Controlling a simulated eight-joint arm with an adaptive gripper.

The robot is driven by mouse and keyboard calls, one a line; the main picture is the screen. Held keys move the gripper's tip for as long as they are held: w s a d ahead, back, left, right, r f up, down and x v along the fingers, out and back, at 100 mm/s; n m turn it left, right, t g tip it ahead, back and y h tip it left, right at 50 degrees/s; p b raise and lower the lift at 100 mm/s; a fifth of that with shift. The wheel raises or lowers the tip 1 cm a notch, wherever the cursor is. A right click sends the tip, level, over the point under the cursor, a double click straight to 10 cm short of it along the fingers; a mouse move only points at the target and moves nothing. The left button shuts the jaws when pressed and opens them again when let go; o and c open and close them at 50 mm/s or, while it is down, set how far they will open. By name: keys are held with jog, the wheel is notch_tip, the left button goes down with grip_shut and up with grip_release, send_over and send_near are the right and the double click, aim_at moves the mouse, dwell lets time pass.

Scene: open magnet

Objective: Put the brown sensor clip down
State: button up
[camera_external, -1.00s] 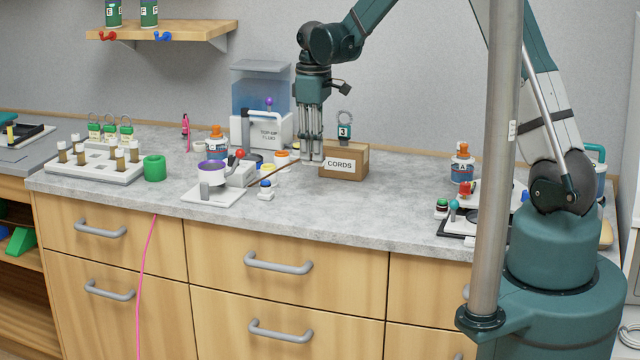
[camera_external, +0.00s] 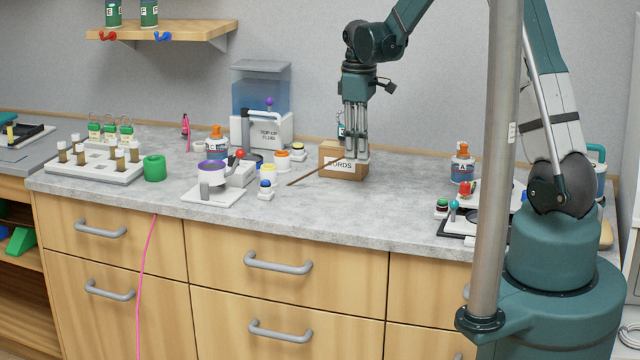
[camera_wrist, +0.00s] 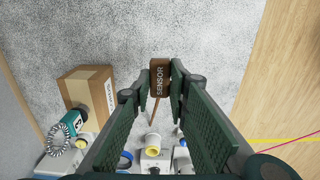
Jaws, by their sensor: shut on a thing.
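The brown sensor clip (camera_wrist: 160,77) is between the fingertips of my gripper (camera_wrist: 160,88) in the wrist view, with the word SENSOR on its face. My gripper is shut on it. A thin brown lead (camera_wrist: 153,111) runs from the clip, and in the external view the lead (camera_external: 308,175) slants down to the left toward the worktop. In the external view my gripper (camera_external: 355,160) is in front of the right part of the CORDS box. The clip itself is hard to make out there. I cannot tell whether it touches the worktop (camera_external: 330,212).
The cardboard CORDS box (camera_external: 335,168) stands close by the gripper. The bottle marked A (camera_external: 462,168) stands right. The worktop between gripper and bottle is clear.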

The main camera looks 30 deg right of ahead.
jog(key=s+d, duration=1.1)
jog(key=d, duration=0.5)
jog(key=shift+s+b, duration=0.2)
jog(key=shift+b, duration=0.1)
jog(key=shift+f, duration=2.9)
jog(key=shift+f, duration=2.1)
jog(key=shift+f, duration=0.2)
jog(key=o, duration=0.9)
